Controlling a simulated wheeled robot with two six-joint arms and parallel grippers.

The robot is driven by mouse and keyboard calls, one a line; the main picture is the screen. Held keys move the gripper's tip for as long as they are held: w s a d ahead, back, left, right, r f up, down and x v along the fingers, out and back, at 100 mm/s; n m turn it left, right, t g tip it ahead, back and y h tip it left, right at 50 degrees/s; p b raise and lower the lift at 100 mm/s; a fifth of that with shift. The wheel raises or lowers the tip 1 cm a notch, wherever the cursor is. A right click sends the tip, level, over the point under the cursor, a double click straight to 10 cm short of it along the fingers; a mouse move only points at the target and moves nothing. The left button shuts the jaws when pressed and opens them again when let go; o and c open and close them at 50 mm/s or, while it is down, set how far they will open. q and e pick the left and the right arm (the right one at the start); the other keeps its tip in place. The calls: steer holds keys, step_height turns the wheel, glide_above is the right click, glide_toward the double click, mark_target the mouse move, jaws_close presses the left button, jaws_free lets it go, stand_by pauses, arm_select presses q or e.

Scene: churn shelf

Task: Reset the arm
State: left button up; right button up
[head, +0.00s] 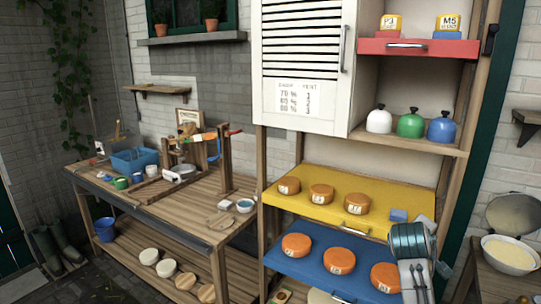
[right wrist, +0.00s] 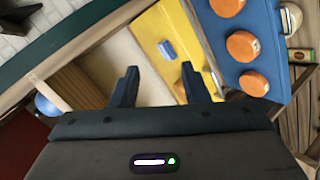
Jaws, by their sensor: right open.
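My right gripper (right wrist: 157,84) shows in the right wrist view with its two dark fingers spread apart. The space between the fingers is empty. Beyond the fingers lie the yellow shelf board (right wrist: 152,28) and a small blue block (right wrist: 167,50) on it. The gripper appears to touch nothing. In the head view the same blue block (head: 398,215) lies at the right end of the yellow board (head: 330,205). My left gripper is in neither view.
Orange cheese rounds sit on the yellow board and on the blue board (head: 312,272) below. Three bell-shaped weights, one of them green (head: 410,124), stand on a shelf above. A white louvred cabinet (head: 305,70) adjoins them. A wooden workbench (head: 150,190) stands left; a bowl (head: 510,255) stands right.

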steer(key=s+a+f+m+g+y, duration=0.2)
steer(key=s+a+f+y, duration=0.15)
steer(key=s+f, duration=1.4)
steer(key=s+a+f+m+g+y, duration=0.1)
steer(key=s+a+f, duration=0.15)
steer(key=s, duration=0.55)
steer(key=s+a+f+m+g+y, duration=0.1)
steer(key=s+a+f+g, duration=0.1)
steer(key=s+f, duration=0.35)
steer(key=s+a+f+m+g+y, duration=0.1)
steer(key=s+a, duration=0.1)
steer(key=s, duration=0.7)
step_height(320, 180, down, 35)
steer(key=s+d+g+b, duration=0.2)
steer(key=d, duration=0.1)
steer(key=s+f+b, duration=0.1)
steer(key=s+f, duration=1.6)
steer(key=s, duration=0.1)
steer(key=shift+d+f+g, duration=0.3)
steer(key=shift+d+f, duration=0.05)
steer(key=shift+d, duration=0.1)
